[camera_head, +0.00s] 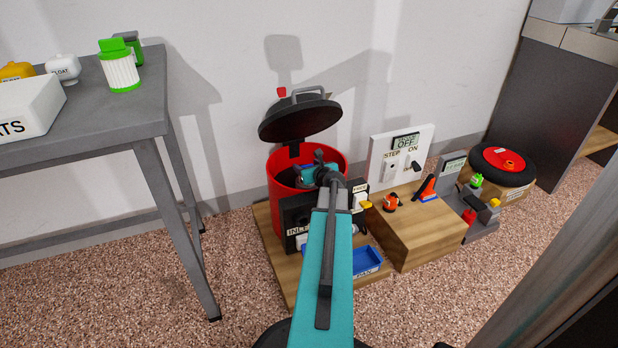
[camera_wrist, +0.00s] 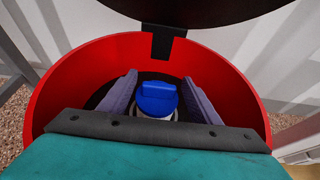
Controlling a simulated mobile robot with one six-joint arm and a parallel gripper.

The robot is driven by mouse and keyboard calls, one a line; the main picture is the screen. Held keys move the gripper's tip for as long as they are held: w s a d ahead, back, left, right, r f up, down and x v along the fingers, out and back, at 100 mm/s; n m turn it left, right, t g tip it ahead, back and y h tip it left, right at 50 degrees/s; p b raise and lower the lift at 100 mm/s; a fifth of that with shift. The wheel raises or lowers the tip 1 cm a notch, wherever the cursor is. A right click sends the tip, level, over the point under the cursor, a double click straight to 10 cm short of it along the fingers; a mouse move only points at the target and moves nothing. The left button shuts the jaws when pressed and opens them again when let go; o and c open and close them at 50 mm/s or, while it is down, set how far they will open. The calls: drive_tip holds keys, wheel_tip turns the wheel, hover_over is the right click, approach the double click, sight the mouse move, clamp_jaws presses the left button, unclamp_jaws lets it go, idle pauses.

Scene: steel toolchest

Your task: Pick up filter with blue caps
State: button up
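The filter's blue cap (camera_wrist: 157,98) shows in the wrist view, inside the open red canister (camera_wrist: 60,92). A pale part of the filter shows just below the cap; the rest of its body is hidden. My gripper (camera_wrist: 159,80) reaches into the canister, with one grey-purple finger on each side of the cap. The fingers are apart and look open, with a narrow gap to the cap. In the head view, my arm reaches over the red canister (camera_head: 281,210), and the filter and fingers are hidden.
The canister's dark lid (camera_head: 300,118) stands raised behind the opening. A blue pan (camera_head: 367,262) and a wooden block (camera_head: 425,232) with small items are to the right. A grey table (camera_head: 95,112) at left holds a green-capped filter (camera_head: 120,70).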

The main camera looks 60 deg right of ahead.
drive_tip(key=c, duration=1.3)
drive_tip(key=shift+r, duration=0.2)
drive_tip(key=shift+r+p, duration=3)
drive_tip(key=shift+r, duration=1.85)
